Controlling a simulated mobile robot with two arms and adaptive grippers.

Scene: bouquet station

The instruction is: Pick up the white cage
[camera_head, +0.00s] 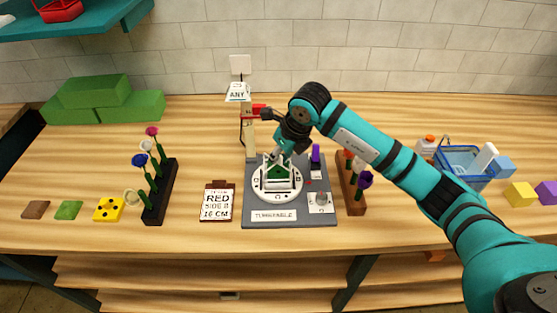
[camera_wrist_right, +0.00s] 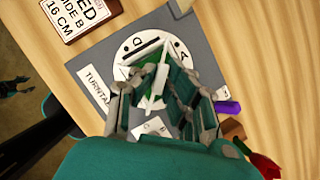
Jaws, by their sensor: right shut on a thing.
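The white cage (camera_head: 283,187) sits at the middle of the white lettered disc (camera_head: 259,187) of the turntable, with a green block (camera_head: 278,171) inside it. My right gripper (camera_head: 283,157) reaches down onto the cage from above and is shut on it. In the right wrist view, a white bar of the cage (camera_wrist_right: 161,80) shows between the fingers (camera_wrist_right: 156,88) of my right gripper. The fingers hide part of the cage. I cannot tell whether the cage is clear of the disc. My left gripper is not in view.
A post with a red arm (camera_head: 259,110) stands close behind the turntable. Flower racks stand left (camera_head: 161,195) and right (camera_head: 349,190) of its grey base (camera_head: 252,208). An order clipboard (camera_head: 217,202) lies at left. A blue basket (camera_head: 466,165) and colored blocks are at right.

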